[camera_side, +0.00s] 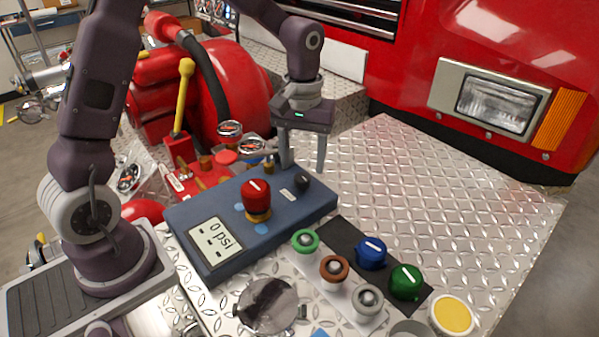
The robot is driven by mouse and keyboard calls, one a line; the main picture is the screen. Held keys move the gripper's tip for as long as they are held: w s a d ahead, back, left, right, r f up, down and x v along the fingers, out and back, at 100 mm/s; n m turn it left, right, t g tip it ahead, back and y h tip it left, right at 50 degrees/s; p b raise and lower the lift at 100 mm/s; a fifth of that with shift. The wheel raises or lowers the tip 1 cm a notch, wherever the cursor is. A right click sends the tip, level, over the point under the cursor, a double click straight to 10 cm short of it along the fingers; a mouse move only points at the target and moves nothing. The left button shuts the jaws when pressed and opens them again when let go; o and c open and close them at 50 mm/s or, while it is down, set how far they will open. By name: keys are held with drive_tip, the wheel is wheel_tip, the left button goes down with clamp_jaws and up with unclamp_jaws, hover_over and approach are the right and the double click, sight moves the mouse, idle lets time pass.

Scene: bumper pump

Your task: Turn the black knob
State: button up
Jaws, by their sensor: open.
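The black knob (302,183) is a small dark knob on the right part of the blue-grey control box (228,219), beside a small white label. My gripper (304,170) points down right at the black knob, with one finger to its left and the other to its right and slightly above. The fingers are apart. I cannot tell whether either finger touches the knob. A larger red knob (256,196) stands on a brass base on the same box, left of the black knob.
The box has a display (214,242) at its front left. Green, brown and grey ringed fittings (334,268) and blue (371,253) and green (406,281) knobs stand in front. A yellow-handled lever (183,95) and gauges (230,129) stand behind. The diamond-plate surface (440,190) at right is clear.

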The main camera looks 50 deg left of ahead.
sight(302, 176)
wheel_tip(302, 176, down, 4)
drive_tip(key=shift+r, duration=0.25)
drive_tip(key=shift+c, duration=0.4)
clamp_jaws()
